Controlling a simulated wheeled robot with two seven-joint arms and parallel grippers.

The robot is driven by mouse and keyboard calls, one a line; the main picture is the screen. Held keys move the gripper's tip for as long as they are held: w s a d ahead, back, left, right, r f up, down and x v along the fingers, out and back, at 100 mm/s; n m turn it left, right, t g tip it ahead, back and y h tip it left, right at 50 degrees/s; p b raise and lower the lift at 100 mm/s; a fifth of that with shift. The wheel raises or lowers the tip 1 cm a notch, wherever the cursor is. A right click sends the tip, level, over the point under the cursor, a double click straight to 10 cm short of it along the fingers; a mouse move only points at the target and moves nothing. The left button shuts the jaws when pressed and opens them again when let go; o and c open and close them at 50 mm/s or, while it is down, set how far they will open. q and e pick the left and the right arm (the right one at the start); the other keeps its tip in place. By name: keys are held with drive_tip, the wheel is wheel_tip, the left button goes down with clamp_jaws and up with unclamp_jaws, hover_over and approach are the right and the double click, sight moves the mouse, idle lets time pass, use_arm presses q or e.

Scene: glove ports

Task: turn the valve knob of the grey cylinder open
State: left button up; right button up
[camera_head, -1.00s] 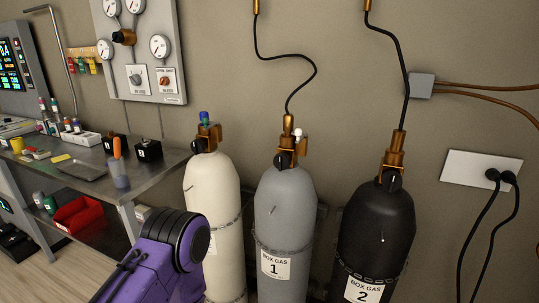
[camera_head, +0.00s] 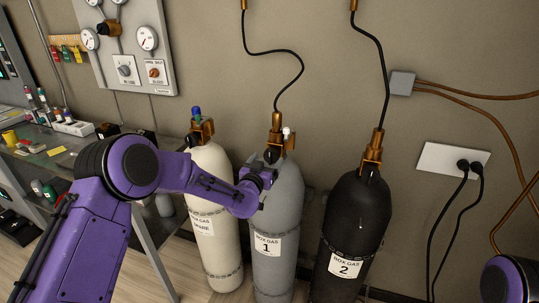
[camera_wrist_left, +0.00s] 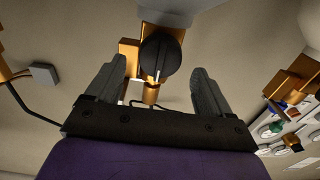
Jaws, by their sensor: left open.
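The grey cylinder (camera_head: 281,205), labelled BOX GAS 1, stands upright against the wall between a cream and a black cylinder. Its black valve knob (camera_head: 271,155) sits on the brass valve (camera_head: 277,135) at its top. In the left wrist view the knob (camera_wrist_left: 160,58) is round with a white mark, in front of the brass block. My left gripper (camera_head: 263,178) is at the front of the grey cylinder's shoulder, just below the knob. Its fingers (camera_wrist_left: 157,88) are apart and empty, one to each side of the knob in the picture, not visibly touching it. My right gripper is out of view.
The cream cylinder (camera_head: 213,220) stands to the left and the black cylinder (camera_head: 354,220) to the right, each close by. A black hose (camera_head: 275,52) rises from the grey cylinder's valve. A cluttered workbench (camera_head: 60,165) is at the left. A socket plate (camera_head: 453,161) is on the wall.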

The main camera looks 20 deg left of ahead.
sight(271, 157)
use_arm(q)
drive_tip(key=shift+w, duration=1.1)
drive_tip(key=c, duration=1)
drive_tip(key=shift+d, duration=0.15)
